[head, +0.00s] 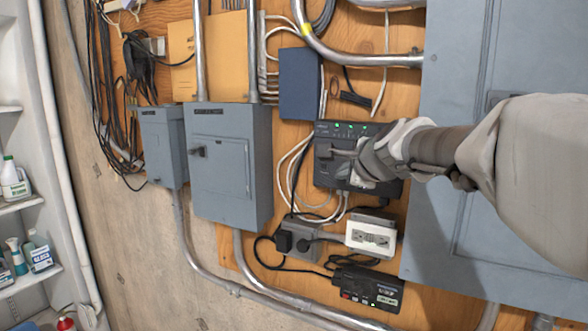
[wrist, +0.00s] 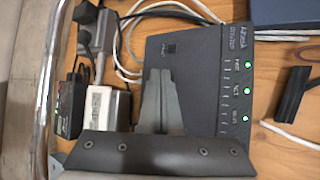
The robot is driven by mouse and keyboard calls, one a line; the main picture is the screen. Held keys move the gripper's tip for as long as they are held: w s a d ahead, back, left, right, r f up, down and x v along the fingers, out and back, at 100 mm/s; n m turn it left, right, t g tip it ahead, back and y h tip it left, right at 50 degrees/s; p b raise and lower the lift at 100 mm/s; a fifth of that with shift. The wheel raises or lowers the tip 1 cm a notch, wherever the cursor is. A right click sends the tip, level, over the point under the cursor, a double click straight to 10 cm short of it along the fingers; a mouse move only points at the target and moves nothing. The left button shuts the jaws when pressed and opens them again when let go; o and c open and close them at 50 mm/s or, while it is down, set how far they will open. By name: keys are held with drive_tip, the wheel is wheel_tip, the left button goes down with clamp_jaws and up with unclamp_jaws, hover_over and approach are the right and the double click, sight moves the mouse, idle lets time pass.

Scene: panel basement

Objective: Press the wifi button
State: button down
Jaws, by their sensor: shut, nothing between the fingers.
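A black router (head: 338,130) with several green lights is mounted on the plywood wall. It fills the middle of the wrist view (wrist: 205,65), with three green lights along its right side. A small dark square button (wrist: 170,49) with a tiny label sits on its face; I take it for the wifi button, but the label is too small to read. My gripper (head: 340,152) is shut and empty in front of the router. In the wrist view its closed fingertips (wrist: 163,72) appear just below the button. I cannot tell whether they touch the router.
A blue-grey box (head: 300,84) hangs above the router. Grey electrical boxes (head: 228,190) stand to the left and a large grey panel (head: 480,250) to the right.

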drive_tip(key=shift+w+d, duration=0.2)
drive_tip(key=shift+w, duration=0.15)
idle(0.7)
drive_tip(key=shift+s, duration=0.1)
drive_tip(key=shift+s+a, duration=0.4)
drive_tip(key=shift+s, duration=0.2)
drive_tip(key=s, duration=0.1)
drive_tip(key=s+a, duration=0.1)
drive_tip(key=s, duration=0.1)
drive_tip(key=s+a+p, duration=0.1)
drive_tip(key=shift+s+a, duration=0.15)
drive_tip(key=shift+a, duration=0.1)
idle(0.4)
drive_tip(key=shift+s, duration=0.1)
